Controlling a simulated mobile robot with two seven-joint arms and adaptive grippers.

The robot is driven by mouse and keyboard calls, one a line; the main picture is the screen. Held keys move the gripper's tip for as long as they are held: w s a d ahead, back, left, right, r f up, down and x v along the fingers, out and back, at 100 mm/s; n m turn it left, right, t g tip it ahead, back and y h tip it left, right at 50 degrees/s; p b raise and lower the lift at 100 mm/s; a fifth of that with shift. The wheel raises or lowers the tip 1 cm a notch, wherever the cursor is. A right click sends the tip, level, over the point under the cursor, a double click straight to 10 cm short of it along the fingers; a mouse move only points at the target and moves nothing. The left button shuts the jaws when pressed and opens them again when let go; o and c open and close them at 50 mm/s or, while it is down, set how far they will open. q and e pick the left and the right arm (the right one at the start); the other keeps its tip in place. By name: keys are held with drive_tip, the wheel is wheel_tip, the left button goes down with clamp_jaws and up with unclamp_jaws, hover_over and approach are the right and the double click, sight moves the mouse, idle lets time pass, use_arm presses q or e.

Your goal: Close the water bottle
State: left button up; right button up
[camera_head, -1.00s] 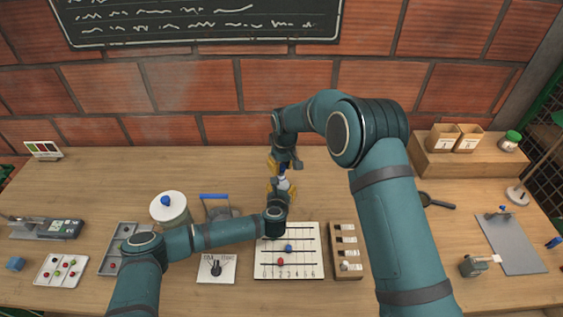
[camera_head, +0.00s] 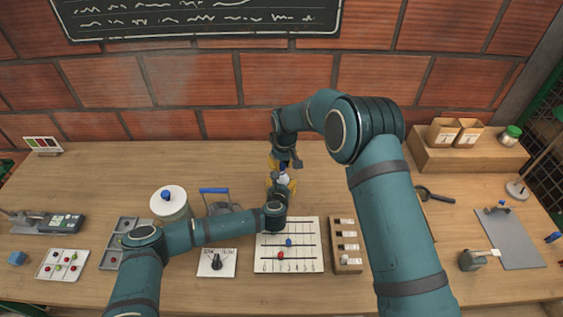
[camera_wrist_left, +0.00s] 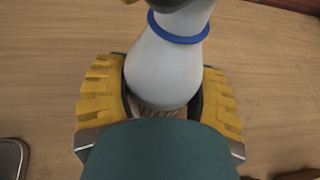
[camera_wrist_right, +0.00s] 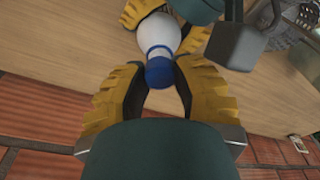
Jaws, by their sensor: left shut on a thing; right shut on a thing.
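The white water bottle (camera_head: 285,180) stands upright between my two grippers near the middle of the table. It has a blue ring (camera_wrist_left: 178,30) near its upper part. My left gripper (camera_head: 281,187) is shut around the lower white body, which shows large in the left wrist view (camera_wrist_left: 163,72). My right gripper (camera_head: 284,163) comes from above and is shut on the blue cap (camera_wrist_right: 160,72). In the right wrist view the cap is in line with the bottle neck (camera_wrist_right: 158,50). Whether it is fully seated cannot be told.
Below my left gripper lies a white board with beads on rods (camera_head: 290,262), beside a narrow wooden rack (camera_head: 345,268). A brick wall (camera_head: 240,90) is behind.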

drive_tip(key=shift+f, duration=0.55)
idle(0.5)
use_arm(q)
clamp_jaws()
use_arm(e)
drive_tip(key=m, duration=0.5)
drive_tip(key=shift+a+m+h, duration=0.15)
drive_tip(key=shift+m+h, duration=0.15)
drive_tip(key=m, duration=0.5)
drive_tip(key=shift+m+h, duration=0.4)
drive_tip(key=o, duration=0.7)
drive_tip(key=shift+c, duration=0.2)
